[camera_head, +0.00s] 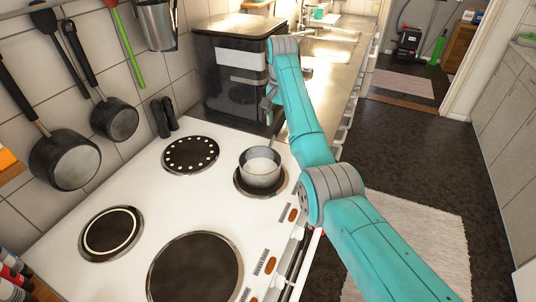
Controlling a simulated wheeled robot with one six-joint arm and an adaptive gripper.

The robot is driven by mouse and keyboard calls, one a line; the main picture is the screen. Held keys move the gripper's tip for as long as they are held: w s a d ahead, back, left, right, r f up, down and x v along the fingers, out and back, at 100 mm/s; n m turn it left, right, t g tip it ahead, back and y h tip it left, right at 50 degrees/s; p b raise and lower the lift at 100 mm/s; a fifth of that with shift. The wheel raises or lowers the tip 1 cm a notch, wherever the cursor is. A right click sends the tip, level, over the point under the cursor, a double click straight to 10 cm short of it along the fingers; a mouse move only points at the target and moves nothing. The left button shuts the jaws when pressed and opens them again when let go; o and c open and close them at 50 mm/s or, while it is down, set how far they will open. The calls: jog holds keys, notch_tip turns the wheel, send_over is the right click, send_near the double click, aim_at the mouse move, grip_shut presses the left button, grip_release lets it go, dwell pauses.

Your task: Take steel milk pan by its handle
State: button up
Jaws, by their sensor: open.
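The steel milk pan (259,178) stands upright on the far right burner of the white cooker (150,205). It is small and grey, with a pale inside. Its thin handle (272,142) points away from me, up and slightly right, toward the dark appliance. My gripper (268,112) hangs from the end of the teal arm, above and beyond the pan near its handle. It is open, small in view and partly hidden by the arm. I see no contact between it and the handle, though the exact gap is hard to tell.
A dark appliance (230,75) stands close behind the gripper. Several pans and utensils hang on the tiled wall at left, including a dark pan (65,160). The other burners, such as the front one (195,268), are bare. Control knobs (265,265) line the cooker's right edge.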

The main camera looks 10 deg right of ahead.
jog(key=shift+f, duration=0.65)
grip_shut()
jog(key=shift+r, duration=0.15)
